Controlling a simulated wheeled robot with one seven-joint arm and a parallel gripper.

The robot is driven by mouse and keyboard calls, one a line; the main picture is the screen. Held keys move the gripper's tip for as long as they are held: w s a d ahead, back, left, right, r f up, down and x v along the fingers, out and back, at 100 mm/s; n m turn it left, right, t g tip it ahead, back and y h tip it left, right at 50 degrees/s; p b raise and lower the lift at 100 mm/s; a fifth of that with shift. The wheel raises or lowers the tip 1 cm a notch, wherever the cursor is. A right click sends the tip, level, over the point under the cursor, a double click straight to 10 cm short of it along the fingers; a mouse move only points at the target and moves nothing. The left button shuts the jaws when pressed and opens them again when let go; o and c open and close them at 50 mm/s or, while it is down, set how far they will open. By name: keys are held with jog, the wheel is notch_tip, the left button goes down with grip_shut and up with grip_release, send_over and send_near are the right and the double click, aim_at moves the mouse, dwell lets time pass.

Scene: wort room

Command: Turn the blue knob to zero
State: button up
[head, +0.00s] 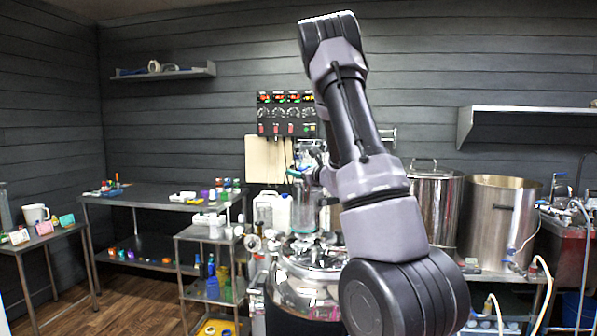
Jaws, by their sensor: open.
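My arm rises through the middle of the head view and hides part of the bench behind it. My gripper (309,158) seems to be the small dark part showing at the left edge of my arm, above a glass vessel (303,205); it is open, and its fingers are hard to make out. A dark control panel (287,114) with lit displays, a row of dials and red switches hangs on the back wall, its right side partly behind my arm. I cannot pick out the blue knob; a bluish part (296,172) shows at the vessel's top, too small to identify.
A shiny steel vessel (312,290) stands below the glass vessel. Steel pots (497,222) stand at right near a sink. A small steel cart (205,236) with bottles and a long steel table (145,193) are at left. Floor (130,300) is free at lower left.

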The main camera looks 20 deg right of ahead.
aim_at(295, 181)
grip_shut()
jog(key=shift+n+y, duration=0.3)
jog(key=shift+s+a+n+g+y, duration=0.1)
jog(key=shift+n+g+y, duration=0.3)
jog(key=shift+n+y, duration=0.6)
jog(key=n+g+y, duration=0.1)
jog(key=y, duration=0.1)
jog(key=n+g+y, duration=0.1)
jog(key=y, duration=0.1)
jog(key=a+n+g+y, duration=0.1)
jog(key=n+y, duration=0.1)
jog(key=shift+s+g, duration=0.3)
jog(key=shift+g, duration=0.1)
jog(key=n+g+y, duration=0.3)
jog(key=g, duration=0.1)
jog(key=shift+s+a+n+y, duration=0.3)
jog(key=shift+s+y, duration=0.05)
jog(key=shift+y, duration=0.05)
jog(key=shift+s+a+n+g+y, duration=0.2)
jog(key=shift+n+g+y, duration=0.3)
jog(key=shift+n+g, duration=0.7)
jog(key=shift+s+a+n+g+y, duration=0.1)
jog(key=shift+s+n+g+y, duration=0.3)
jog(key=shift+g, duration=1.3)
jog(key=shift+w+n, duration=0.1)
jog(key=shift+n, duration=0.2)
